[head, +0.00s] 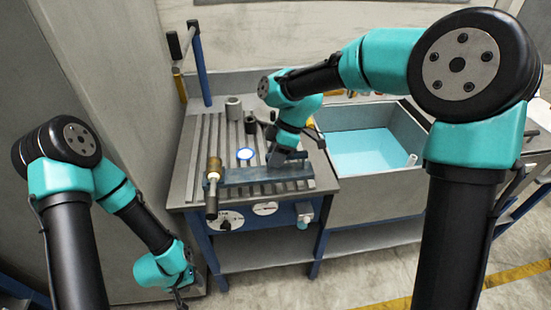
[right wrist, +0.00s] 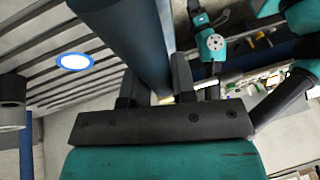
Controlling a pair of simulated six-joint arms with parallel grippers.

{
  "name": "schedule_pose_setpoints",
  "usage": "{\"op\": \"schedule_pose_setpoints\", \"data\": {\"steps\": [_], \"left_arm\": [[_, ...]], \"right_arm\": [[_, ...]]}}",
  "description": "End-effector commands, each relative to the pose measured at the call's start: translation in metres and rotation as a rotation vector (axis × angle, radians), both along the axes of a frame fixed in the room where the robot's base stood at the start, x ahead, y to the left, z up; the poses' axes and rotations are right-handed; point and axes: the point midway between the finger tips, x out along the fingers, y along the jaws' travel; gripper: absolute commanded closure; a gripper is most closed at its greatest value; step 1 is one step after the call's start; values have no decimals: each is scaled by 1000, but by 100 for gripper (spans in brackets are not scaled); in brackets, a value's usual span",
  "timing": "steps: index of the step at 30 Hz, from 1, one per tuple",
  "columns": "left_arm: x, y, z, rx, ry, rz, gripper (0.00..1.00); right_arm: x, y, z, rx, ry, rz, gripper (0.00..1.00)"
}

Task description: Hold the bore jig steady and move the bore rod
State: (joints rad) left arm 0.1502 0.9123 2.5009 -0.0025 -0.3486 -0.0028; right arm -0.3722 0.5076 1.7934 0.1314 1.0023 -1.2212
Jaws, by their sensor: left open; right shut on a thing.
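A long blue-grey bar, apparently the bore jig (head: 250,177), lies across the front of the slotted table. My right gripper (head: 289,157) is shut on it right of its middle. In the right wrist view the bar (right wrist: 125,35) runs up between the fingers (right wrist: 158,95). A dark rod with a brass part, apparently the bore rod (head: 212,190), is at the bar's left end and sticks out over the table's front edge. I cannot tell whether they touch. My left gripper (head: 181,296) is open and empty, low left of the table; its fingertips are small and partly unclear.
The slotted table (head: 194,167) carries a blue-rimmed white disc (head: 245,154), a grey ring (head: 234,108) and small dark cylinders (head: 251,124). A sink with blue water (head: 370,149) adjoins on the right. A blue post (head: 201,65) stands at the back left.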

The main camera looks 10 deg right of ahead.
Motion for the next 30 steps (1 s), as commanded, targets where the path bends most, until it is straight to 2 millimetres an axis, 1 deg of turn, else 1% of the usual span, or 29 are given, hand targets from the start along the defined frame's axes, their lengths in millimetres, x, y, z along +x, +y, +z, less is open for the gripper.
{"op": "schedule_pose_setpoints", "data": {"steps": [30], "left_arm": [[0, 0, 0, 0, 0, 0, 57]], "right_arm": [[40, -5, -8, 1, -1, -1, 100]]}}
